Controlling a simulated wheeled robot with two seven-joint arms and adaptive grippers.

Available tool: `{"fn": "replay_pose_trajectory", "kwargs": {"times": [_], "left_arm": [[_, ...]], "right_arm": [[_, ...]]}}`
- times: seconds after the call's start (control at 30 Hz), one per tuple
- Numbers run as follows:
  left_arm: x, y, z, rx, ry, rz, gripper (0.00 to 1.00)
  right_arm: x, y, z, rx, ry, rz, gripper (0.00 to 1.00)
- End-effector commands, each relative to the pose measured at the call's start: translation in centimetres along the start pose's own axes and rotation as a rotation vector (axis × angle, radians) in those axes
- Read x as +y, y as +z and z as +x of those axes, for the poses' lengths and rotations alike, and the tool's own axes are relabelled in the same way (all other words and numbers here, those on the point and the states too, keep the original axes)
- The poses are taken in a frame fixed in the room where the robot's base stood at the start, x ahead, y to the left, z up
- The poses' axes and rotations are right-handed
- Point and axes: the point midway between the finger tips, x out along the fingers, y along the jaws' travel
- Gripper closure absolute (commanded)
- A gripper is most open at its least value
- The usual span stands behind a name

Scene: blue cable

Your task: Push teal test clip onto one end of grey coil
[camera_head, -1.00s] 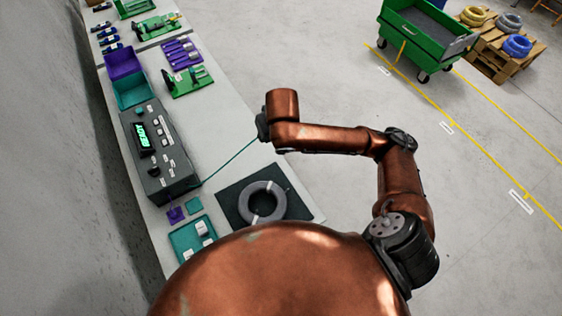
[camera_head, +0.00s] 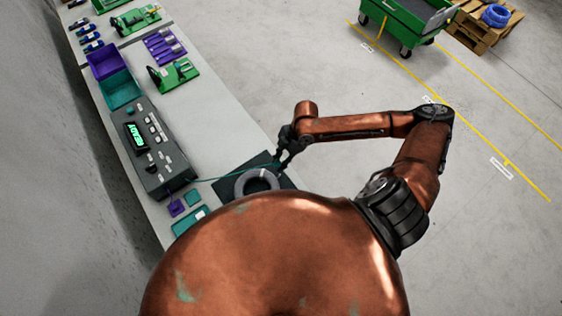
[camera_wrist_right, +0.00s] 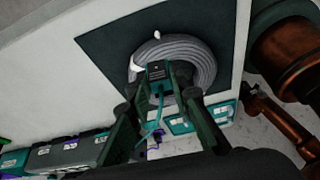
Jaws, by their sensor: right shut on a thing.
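The grey coil (camera_head: 243,184) lies on a dark mat (camera_head: 285,182) at the table's right edge in the head view, partly hidden by my own body. My right gripper (camera_head: 280,160) is just above the far right side of the coil. In the right wrist view it is shut on the teal test clip (camera_wrist_right: 158,82), which overlaps the coil's lower left in the picture. I cannot tell whether the clip touches a coil end. A teal lead (camera_head: 225,177) runs from the clip to the tester.
The grey tester (camera_head: 150,150) with a lit green display stands left of the mat. Purple (camera_head: 108,60) and teal bins (camera_head: 120,90) stand beyond. The table is clear between tester and right edge.

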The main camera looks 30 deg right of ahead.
Motion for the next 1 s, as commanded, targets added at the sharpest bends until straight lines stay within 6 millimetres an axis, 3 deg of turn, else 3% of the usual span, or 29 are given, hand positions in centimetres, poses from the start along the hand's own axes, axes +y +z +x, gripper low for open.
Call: {"fn": "replay_pose_trajectory", "kwargs": {"times": [0.17,0.5,0.77,1.0], "left_arm": [[0.0,0.1,-0.1,-0.003,0.000,0.000,0.60],[0.1,2.7,1.9,-0.033,0.000,-0.004,0.60],[0.2,2.9,4.4,-0.033,0.000,-0.003,0.60],[0.1,2.2,4.4,-0.025,0.000,-0.002,0.60]], "right_arm": [[-0.6,0.6,0.4,-0.001,-0.019,-0.048,0.91],[-0.6,1.2,2.0,-0.001,-0.020,-0.050,0.91],[-0.6,2.0,3.9,-0.002,-0.020,-0.050,0.91],[-0.6,2.4,5.0,-0.002,-0.019,-0.048,0.91]]}}
